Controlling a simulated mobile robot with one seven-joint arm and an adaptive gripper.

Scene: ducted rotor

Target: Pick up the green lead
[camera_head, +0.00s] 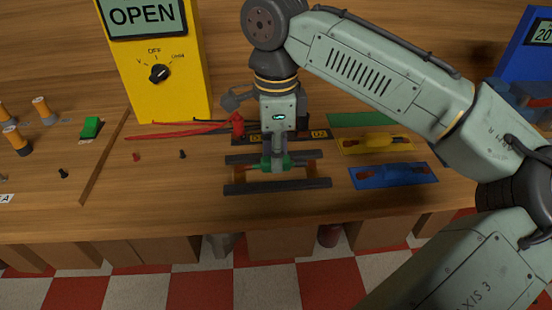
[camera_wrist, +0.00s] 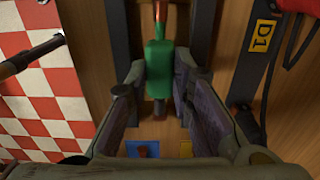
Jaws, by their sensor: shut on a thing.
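The green lead (camera_wrist: 159,62) is a green block-like piece with a thin orange-red end, between the fingers of my gripper (camera_wrist: 157,82) in the wrist view. In the head view, the green lead (camera_head: 262,168) lies level between two dark rails (camera_head: 277,187), low over the bench. My gripper (camera_head: 275,160) points down and is shut on its middle. The fingers hide part of it. I cannot tell whether it still touches its supports.
A yellow meter (camera_head: 186,90) reading OPEN stands at the back left, with red leads (camera_head: 180,131) beside it. Yellow (camera_head: 360,148) and blue (camera_head: 395,184) plates lie to the right. A green block (camera_head: 90,127) and several cylinders are at left. The bench front is clear.

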